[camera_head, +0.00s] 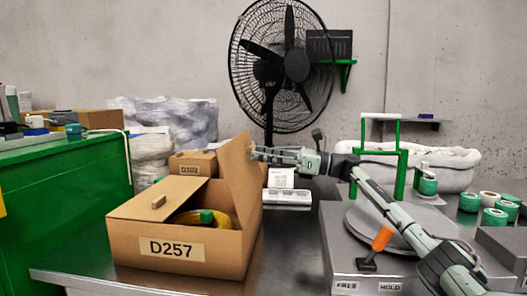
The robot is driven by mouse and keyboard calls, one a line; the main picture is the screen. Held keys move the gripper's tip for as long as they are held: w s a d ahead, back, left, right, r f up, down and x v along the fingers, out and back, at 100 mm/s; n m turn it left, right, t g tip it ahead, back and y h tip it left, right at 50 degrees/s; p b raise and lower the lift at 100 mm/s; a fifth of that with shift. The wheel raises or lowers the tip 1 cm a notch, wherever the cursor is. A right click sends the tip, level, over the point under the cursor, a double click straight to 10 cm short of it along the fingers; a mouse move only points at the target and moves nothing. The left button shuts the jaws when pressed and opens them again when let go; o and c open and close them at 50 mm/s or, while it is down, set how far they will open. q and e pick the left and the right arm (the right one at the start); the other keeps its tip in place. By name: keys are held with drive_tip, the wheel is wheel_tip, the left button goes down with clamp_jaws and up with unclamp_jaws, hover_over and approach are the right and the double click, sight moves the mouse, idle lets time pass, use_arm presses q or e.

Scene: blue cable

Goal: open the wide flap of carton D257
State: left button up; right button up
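Carton D257 (225,247) is a brown box on the metal table, its label facing me. A yellow coil with a green piece (205,216) shows inside. My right gripper (256,153) reaches in from the right, its tips at the upper right side of the raised flap. It appears to touch the flap; whether its fingers are open or shut is too small to tell. My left gripper is not in view.
Behind stands a smaller carton (194,163) and a black fan (284,65). A green cabinet (70,190) is at left. A metal unit with a round plate (365,235) and an orange-handled lever (381,240) is at right. Green rolls (493,218) lie further right.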

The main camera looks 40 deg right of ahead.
drive_tip(key=shift+o, duration=0.3)
drive_tip(key=shift+s+r, duration=0.1)
drive_tip(key=shift+r, duration=0.3)
drive_tip(key=v, duration=1.2)
